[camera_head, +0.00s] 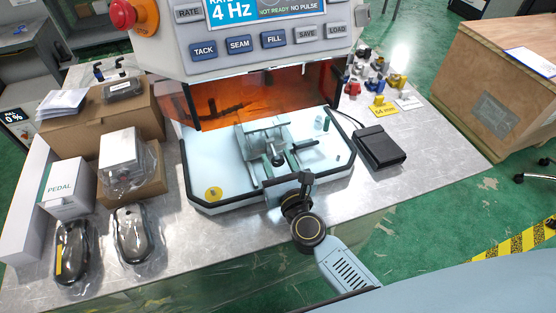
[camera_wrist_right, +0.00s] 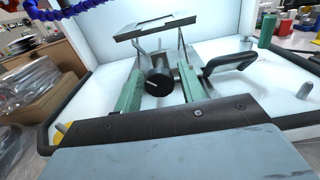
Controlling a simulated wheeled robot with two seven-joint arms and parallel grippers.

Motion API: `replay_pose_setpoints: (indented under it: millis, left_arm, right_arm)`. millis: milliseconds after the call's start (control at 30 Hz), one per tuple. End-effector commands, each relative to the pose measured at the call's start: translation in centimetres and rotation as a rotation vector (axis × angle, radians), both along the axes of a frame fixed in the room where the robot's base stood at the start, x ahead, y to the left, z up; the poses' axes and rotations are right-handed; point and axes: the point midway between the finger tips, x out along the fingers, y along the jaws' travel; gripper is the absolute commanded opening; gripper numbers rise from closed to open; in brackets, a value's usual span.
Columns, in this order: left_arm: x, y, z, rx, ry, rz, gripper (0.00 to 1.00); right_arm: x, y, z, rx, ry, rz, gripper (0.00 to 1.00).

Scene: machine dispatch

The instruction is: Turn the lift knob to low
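The lift knob (camera_head: 277,158) is a dark round knob on the front of a small grey lift stand (camera_head: 262,126) in the machine's white tray. In the right wrist view the knob (camera_wrist_right: 159,86) faces me, with the stand's tilted top plate (camera_wrist_right: 156,26) above and behind it. My right gripper (camera_head: 274,163) reaches in from the front. Its two green-lined fingers (camera_wrist_right: 160,88) are apart, one on each side of the knob, with a visible gap on both sides. I cannot tell how deep the knob sits between them. My left gripper is not in view.
A black lever (camera_wrist_right: 230,62) sticks out to the stand's right. The white tray (camera_head: 222,195) has a raised dark rim, and an orange window (camera_head: 235,100) hangs behind. A black pedal-like box (camera_head: 379,147) lies right of the tray; boxes and bagged items (camera_head: 133,232) stand left.

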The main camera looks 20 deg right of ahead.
Motion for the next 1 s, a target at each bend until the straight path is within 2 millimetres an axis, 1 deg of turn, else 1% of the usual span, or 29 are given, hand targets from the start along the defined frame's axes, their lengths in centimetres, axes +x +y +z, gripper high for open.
replay_pose_setpoints:
  millis: [33,200,233,267,467,667,867,1000]
  left_arm:
    - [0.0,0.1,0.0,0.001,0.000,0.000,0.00]
    - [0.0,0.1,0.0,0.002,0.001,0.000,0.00]
    - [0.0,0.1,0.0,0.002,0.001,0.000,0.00]
    - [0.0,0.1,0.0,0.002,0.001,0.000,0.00]
    - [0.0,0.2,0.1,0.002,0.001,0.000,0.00]
    - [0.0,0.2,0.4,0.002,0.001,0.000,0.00]
    - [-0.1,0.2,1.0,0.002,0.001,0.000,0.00]
    - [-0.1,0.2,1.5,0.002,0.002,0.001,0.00]
  right_arm:
    - [0.0,0.0,0.0,0.000,0.000,0.000,0.33]
    - [0.0,0.0,0.0,0.000,0.000,0.000,0.11]
    - [0.0,0.0,0.0,0.000,0.000,0.000,0.07]
    - [0.0,0.0,0.0,0.000,0.000,0.000,0.06]
    - [0.0,0.0,0.0,-0.014,0.000,0.000,0.06]
    - [0.0,0.0,0.0,-0.089,-0.002,0.000,0.06]
    - [0.0,0.0,0.1,-0.236,-0.007,0.000,0.06]
    - [0.0,-0.1,0.1,-0.365,-0.011,0.000,0.06]
